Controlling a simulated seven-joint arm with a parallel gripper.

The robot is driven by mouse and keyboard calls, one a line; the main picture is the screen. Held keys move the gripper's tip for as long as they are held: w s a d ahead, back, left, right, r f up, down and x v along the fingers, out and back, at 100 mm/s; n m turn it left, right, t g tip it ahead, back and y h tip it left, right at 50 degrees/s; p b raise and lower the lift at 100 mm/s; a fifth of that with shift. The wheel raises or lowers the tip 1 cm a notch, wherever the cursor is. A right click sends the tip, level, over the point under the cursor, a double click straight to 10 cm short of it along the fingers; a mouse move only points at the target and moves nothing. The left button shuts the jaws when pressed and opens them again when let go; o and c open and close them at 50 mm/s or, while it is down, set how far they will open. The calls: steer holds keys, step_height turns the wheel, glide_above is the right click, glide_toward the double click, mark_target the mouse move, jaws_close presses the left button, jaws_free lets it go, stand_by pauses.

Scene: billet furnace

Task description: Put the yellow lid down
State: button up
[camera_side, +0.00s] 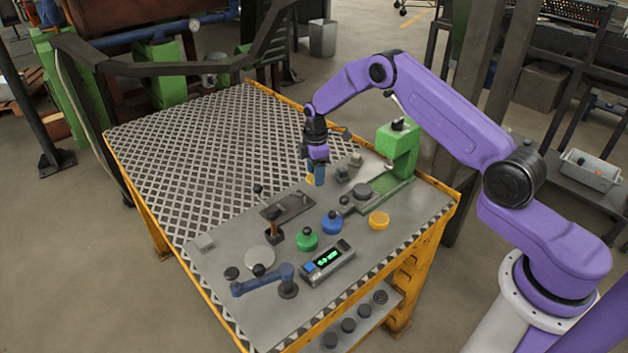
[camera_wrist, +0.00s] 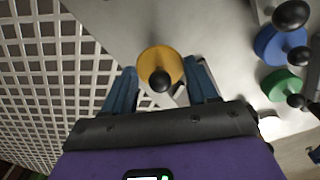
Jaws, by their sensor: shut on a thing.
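The yellow lid (camera_wrist: 160,58) is a round disc with a black knob, seen in the wrist view between my two blue fingers. My gripper (camera_wrist: 162,84) is shut on it. Only a sliver of yellow shows there beside a blue finger. I cannot tell whether the lid touches the plate. A yellow round piece without a knob (camera_side: 379,220) sits on the plate at the right.
A blue knobbed piece (camera_side: 332,222) and a green one (camera_side: 307,239) stand near the plate's middle. A green press (camera_side: 400,150) stands at the back right. The white grating (camera_side: 200,140) is bare.

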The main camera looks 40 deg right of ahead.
steer(key=shift+w+f, duration=0.25)
steer(key=shift+f, duration=0.1)
steer(key=shift+w+f, duration=0.1)
steer(key=shift+f, duration=1.45)
steer(key=shift+f, duration=0.15)
steer(key=o, duration=1.1)
steer(key=shift+c, duration=0.2)
